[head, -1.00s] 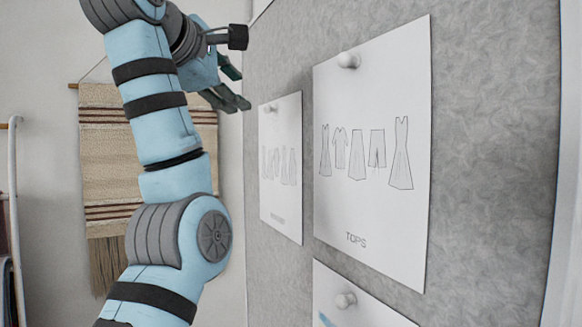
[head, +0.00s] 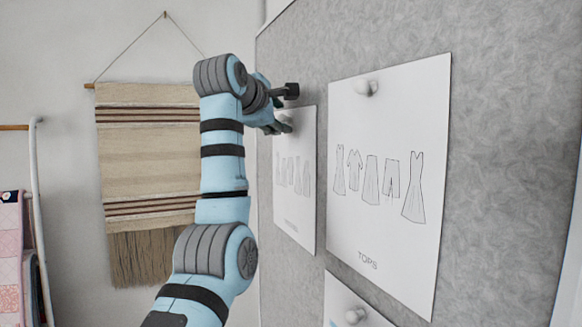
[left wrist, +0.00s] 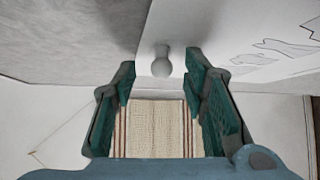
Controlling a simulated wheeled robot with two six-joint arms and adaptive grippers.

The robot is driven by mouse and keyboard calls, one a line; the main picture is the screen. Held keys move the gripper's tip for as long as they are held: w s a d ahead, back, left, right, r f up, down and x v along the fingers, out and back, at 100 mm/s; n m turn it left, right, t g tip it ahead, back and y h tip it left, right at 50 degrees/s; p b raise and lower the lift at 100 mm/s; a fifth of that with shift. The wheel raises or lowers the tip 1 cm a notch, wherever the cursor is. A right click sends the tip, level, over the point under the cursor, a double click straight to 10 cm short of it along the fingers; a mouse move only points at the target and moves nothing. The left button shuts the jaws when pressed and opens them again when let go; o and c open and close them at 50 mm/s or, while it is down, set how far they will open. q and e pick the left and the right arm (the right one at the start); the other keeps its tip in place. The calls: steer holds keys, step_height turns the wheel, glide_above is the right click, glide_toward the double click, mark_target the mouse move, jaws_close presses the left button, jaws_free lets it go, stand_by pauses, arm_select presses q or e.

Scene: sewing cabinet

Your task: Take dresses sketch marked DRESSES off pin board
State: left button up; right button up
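A white sketch sheet (head: 294,185) with garment outlines hangs on the grey pin board (head: 490,130), left of the sheet labelled TOPS (head: 385,220). Its label is too small to read. A pale round-headed pin (head: 286,119) is at its top, close to my left gripper (head: 276,128). In the left wrist view the pin (left wrist: 161,62) stands just beyond and between the fingertips of my left gripper (left wrist: 161,80). The fingers are apart, with nothing between them. My right gripper is not in view.
The TOPS sheet has its own pin (head: 366,87). A third sheet (head: 345,305) with a pin is partly in view below. A woven wall hanging (head: 150,150) is on the wall behind my left arm. A rack with cloth (head: 12,250) stands at the far left.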

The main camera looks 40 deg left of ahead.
arm_select(q)
steer(key=shift+f, duration=0.1)
jaws_close()
steer(key=shift+s, duration=0.1)
step_height(320, 180, up, 7)
steer(key=p, duration=0.3)
steer(key=s+a+b, duration=0.2)
steer(key=s+a, duration=0.2)
steer(key=s, duration=0.5)
steer(key=s+a+b, duration=0.2)
steer(key=s+a, duration=0.3)
steer(key=s, duration=0.3)
steer(key=shift+s+a, duration=0.15)
steer(key=shift+s, duration=0.2)
